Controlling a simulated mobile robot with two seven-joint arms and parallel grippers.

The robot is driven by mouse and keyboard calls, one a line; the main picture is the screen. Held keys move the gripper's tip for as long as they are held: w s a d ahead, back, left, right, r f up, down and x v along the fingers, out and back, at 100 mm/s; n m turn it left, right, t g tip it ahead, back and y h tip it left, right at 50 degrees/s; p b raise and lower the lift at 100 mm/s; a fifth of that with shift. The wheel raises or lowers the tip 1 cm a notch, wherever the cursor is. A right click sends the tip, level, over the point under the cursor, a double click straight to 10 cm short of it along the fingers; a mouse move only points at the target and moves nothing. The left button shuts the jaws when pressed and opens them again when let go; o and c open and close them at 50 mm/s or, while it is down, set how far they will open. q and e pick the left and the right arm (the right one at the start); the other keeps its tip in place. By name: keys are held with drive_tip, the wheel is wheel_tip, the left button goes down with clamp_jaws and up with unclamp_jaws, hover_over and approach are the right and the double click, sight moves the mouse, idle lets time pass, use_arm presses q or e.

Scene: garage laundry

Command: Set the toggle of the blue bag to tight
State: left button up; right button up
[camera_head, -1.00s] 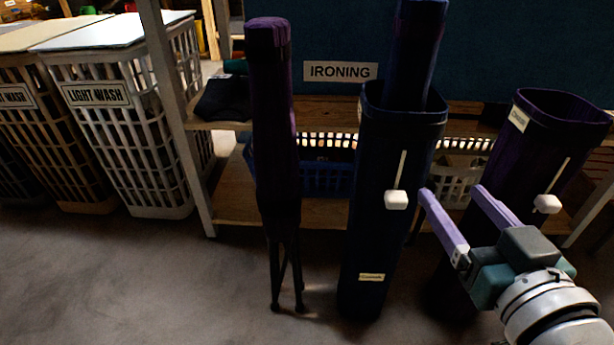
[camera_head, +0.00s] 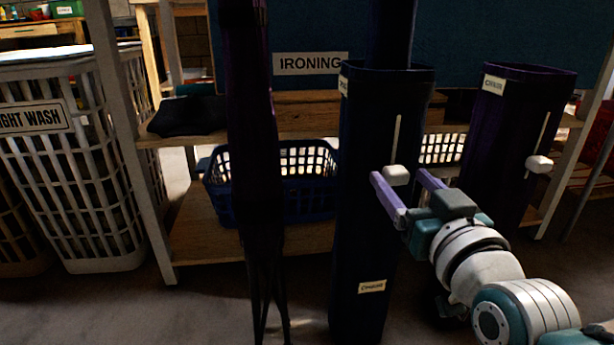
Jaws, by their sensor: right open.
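The blue bag (camera_head: 362,230) is a tall dark navy tube standing upright in the middle, with a dark roll rising out of its top. A white toggle (camera_head: 396,175) sits on its front, at the lower end of a pale vertical cord or slot (camera_head: 397,132). My right gripper (camera_head: 400,177) is open, its two lilac fingers pointing up and left, one to each side of the toggle in the picture. I cannot tell whether the fingers touch the toggle. My left gripper is not in view.
A purple bag (camera_head: 486,150) with its own white toggle (camera_head: 539,164) stands at the right. A dark folded stand (camera_head: 255,150) stands to the left. Behind are a wooden shelf (camera_head: 200,245), a blue basket (camera_head: 225,205) and an ironing sign (camera_head: 310,64). A white hamper (camera_head: 75,180) is at far left.

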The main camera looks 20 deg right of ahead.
drive_tip(key=shift+w+d, duration=0.2)
drive_tip(key=shift+w, duration=0.15)
clamp_jaws()
idle(0.4)
idle(0.9)
